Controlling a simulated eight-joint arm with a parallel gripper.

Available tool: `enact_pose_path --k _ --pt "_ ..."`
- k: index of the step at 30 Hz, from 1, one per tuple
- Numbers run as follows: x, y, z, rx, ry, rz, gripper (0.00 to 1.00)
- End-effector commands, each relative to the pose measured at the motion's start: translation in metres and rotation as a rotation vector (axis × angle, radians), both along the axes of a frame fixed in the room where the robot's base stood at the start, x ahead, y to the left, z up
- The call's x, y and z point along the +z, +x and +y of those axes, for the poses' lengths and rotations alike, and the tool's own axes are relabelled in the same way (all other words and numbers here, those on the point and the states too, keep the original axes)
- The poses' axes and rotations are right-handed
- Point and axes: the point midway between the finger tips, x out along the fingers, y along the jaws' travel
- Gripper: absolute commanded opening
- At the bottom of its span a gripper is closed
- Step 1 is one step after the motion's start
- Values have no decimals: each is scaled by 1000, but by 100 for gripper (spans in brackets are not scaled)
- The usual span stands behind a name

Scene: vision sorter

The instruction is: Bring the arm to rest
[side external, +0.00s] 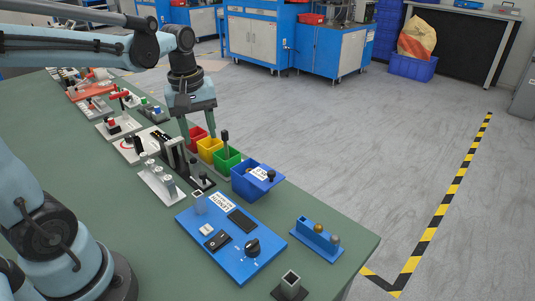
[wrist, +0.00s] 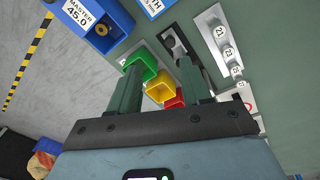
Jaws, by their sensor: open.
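My gripper (side external: 200,138) hangs pointing down from my arm, over the row of small coloured bins on the green bench. Its two fingers are apart in the side view and also in the wrist view (wrist: 162,80). I see nothing between the fingertips that is clearly held. Beyond the fingers in the wrist view are a green bin (wrist: 139,65), a yellow bin (wrist: 160,88) and a red bin (wrist: 174,102). In the side view the red bin (side external: 196,134) is close to the fingers. Exact clearance to the bins cannot be told.
The green bench (side external: 335,240) is crowded with fixtures. A blue box (side external: 247,187), a blue panel with switches (side external: 215,258) and a small blue stand (side external: 315,248) lie to the front right. A dark upright fixture (side external: 172,155) stands near the bins. The bench's front right corner is mostly clear.

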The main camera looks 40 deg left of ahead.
Motion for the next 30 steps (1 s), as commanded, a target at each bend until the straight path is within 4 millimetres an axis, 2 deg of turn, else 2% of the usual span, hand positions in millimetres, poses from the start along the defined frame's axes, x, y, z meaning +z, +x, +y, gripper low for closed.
enact_pose_path --k 3,9,15,21,30 --pt "-1 -9 -24 -241 53 -105 48" --pt "-6 -22 -58 -650 182 -284 48" --pt "-14 -31 -80 -944 310 -413 48" --pt "-17 -34 -88 -1056 369 -461 48" --pt "-17 -34 -89 -1061 372 -463 48"
